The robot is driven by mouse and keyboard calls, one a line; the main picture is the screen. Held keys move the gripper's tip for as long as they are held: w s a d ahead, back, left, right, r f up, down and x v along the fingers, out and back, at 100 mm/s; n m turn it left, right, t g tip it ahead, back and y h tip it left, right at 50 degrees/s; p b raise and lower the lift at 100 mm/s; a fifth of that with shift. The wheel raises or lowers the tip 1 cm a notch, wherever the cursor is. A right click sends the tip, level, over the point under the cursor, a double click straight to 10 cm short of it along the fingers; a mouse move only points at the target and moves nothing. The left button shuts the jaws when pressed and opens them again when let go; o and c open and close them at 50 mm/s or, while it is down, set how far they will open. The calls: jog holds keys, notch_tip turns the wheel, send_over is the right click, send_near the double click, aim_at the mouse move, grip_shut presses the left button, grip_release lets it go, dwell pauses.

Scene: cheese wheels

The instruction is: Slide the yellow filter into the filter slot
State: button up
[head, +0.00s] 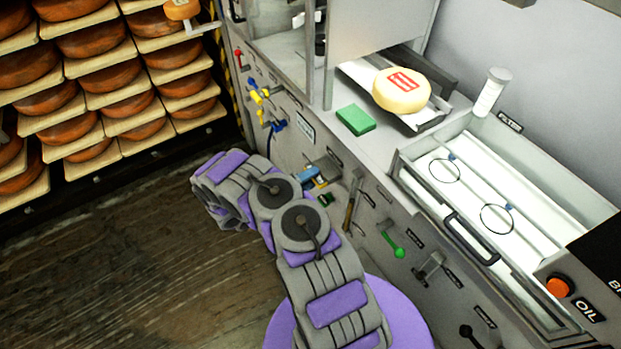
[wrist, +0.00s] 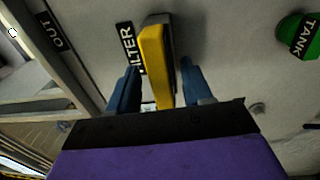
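The yellow filter (wrist: 152,62) stands out from the grey panel in the wrist view, beside a black label reading FILTER (wrist: 127,45). It has a dark side on its right. My gripper (wrist: 158,66) is open, with one blue finger to each side of the filter and a visible gap on both sides. I cannot tell how deep the filter sits, and the slot itself is hidden behind it. In the head view, small blue and yellow parts show by the panel beyond my arm, which covers much of that spot.
A green knob labelled TANK (wrist: 296,35) and an OUT label (wrist: 55,32) flank the gripper. A green block (head: 356,119) and a cheese wheel (head: 402,91) sit on the counter. Levers, including a green one (head: 392,247), stick out of the panel. The floor at left (head: 130,270) is clear.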

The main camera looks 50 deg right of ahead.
jog(key=shift+o, duration=0.5)
jog(key=p+v, duration=0.4)
jog(key=v, duration=0.4)
jog(key=shift+w+a+r+y, duration=0.2)
jog(key=shift+a+r+y, duration=0.05)
jog(key=shift+a+y, duration=0.15)
dwell(0.3)
dwell(0.5)
